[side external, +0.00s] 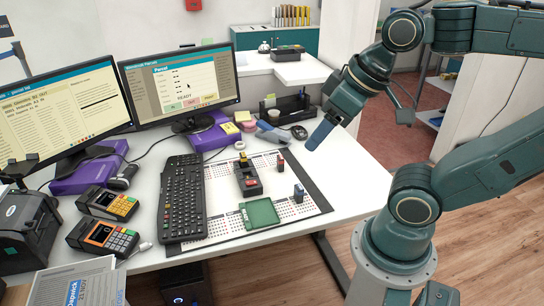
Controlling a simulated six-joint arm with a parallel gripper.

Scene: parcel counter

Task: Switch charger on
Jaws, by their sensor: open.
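I cannot tell the switch's position at this size. My gripper (320,134) hangs above the back right of the board, up and to the right of the device. It is open, apart from the device, and nothing shows held in it.
A green tray (260,214) and two small upright blocks, one red-topped (280,163) and one blue (298,193), are on the board. A keyboard (182,198), card terminals (108,204) and monitors (184,84) fill the left. An organiser (286,107) stands behind.

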